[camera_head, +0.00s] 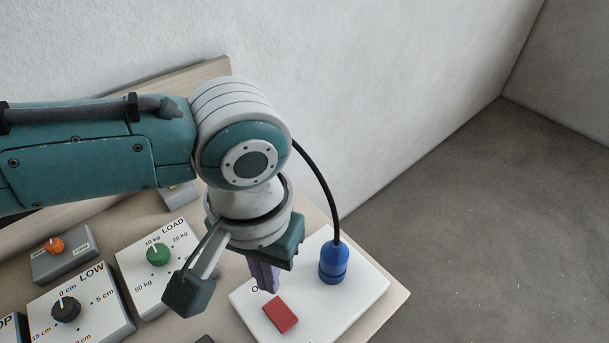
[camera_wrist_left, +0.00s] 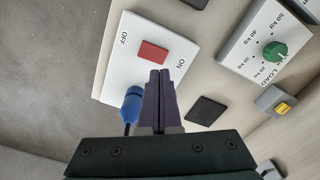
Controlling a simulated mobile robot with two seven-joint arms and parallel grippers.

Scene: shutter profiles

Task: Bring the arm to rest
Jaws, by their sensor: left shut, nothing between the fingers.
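My left arm comes in from the left in the head view and bends down over the panel. My left gripper (camera_head: 265,285) has dark purple fingers; they are shut with nothing between them. They point down at the white ON/OFF plate, close behind its red rocker switch (camera_head: 281,314). In the left wrist view the shut fingers (camera_wrist_left: 159,78) show below the red switch (camera_wrist_left: 153,51), on the ON side. I cannot tell whether the fingertips touch the plate. My right gripper is in neither view.
A blue plug (camera_head: 333,263) with a black cable stands on the white plate (camera_head: 366,290). Left of my gripper are the LOAD box with a green knob (camera_head: 158,254), the LOW box with a black knob (camera_head: 66,309) and an orange knob (camera_head: 54,244). Bare floor (camera_head: 480,230) lies right.

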